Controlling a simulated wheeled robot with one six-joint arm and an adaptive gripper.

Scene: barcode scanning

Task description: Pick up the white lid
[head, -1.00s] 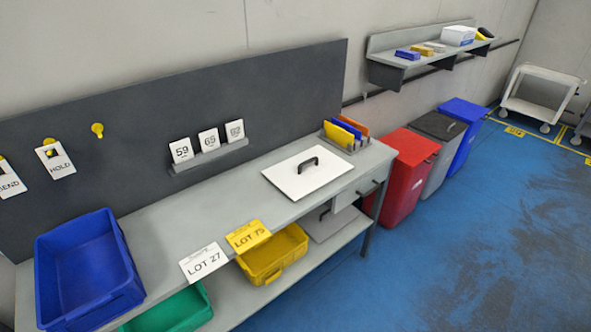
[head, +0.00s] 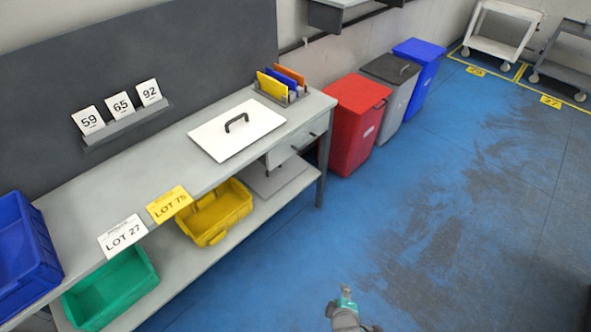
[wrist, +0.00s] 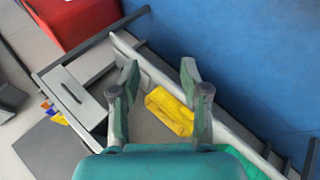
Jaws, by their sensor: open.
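The white lid (head: 238,128) is a flat square panel with a black bar handle on top. It lies flat on the grey workbench top (head: 75,210) in the head view, near the bench's right end, with its handle up. My gripper (wrist: 159,75) is open in the wrist view, with nothing between its green fingers. In the head view my gripper's tip (head: 346,294) shows at the bottom, over the floor in front of the bench and apart from the lid. I cannot clearly make out the lid in the wrist view.
A rack of coloured folders (head: 281,87) stands behind the lid at the bench's right end. Yellow (head: 214,213) and green (head: 110,288) bins sit on the lower shelf. A red bin (head: 351,125) stands beyond the bench. The blue floor (head: 270,270) in front is clear.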

